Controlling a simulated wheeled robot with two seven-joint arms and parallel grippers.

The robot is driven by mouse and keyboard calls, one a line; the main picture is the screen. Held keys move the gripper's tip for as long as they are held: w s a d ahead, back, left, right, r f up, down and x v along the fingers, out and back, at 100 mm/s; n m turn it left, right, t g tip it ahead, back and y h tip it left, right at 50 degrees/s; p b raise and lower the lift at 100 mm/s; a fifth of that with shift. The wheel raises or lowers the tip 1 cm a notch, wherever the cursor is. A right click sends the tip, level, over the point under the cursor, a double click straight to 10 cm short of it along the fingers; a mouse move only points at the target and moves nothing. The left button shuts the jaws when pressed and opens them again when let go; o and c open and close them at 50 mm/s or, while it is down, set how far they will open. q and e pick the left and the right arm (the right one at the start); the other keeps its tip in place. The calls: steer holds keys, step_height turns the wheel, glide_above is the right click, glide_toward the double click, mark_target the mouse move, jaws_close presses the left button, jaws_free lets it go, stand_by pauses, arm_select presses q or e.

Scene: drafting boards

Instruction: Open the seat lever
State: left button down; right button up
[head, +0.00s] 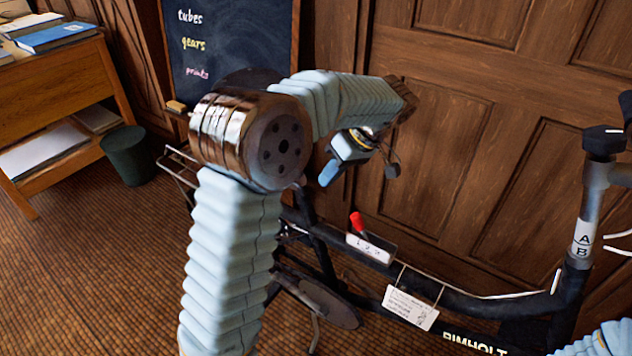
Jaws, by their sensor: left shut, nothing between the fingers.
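A dark bicycle stands in front of the wooden panelling, its frame tube (470,303) running low to the right. I cannot make out the seat or a seat lever; my left arm covers that part of the bicycle. A red-tipped lever (357,223) stands up from a white numbered plate (371,247) on the frame tube. My left gripper (330,173) is shut and empty. It points down and shows above and a little left of the red-tipped lever, apart from it in the picture. My right gripper is out of view.
The handlebar stem (587,205) rises at the right. A small card (410,308) hangs from the frame tube. A chalkboard (230,45) stands behind my left arm. A wooden desk (62,90) and a green bin (130,155) are at the left.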

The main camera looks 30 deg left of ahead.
arm_select(q)
steer(key=s, duration=0.1)
steer(key=s+a, duration=0.1)
steer(key=s, duration=0.1)
steer(key=shift+s+a+f, duration=0.1)
steer(key=shift+s+a, duration=0.15)
steer(key=shift+s, duration=0.05)
steer(key=s+a+f+m+t+h+b, duration=0.1)
steer(key=s+a+m+t+h+b, duration=0.1)
steer(key=s+a+m+t+b, duration=0.3)
steer(key=s+m+t+b, duration=0.4)
steer(key=m+b, duration=0.2)
steer(key=b, duration=0.4)
steer(key=shift+a+f+m+t, duration=0.3)
steer(key=shift+a+m+t, duration=0.1)
stand_by(0.4)
steer(key=shift+w, duration=0.2)
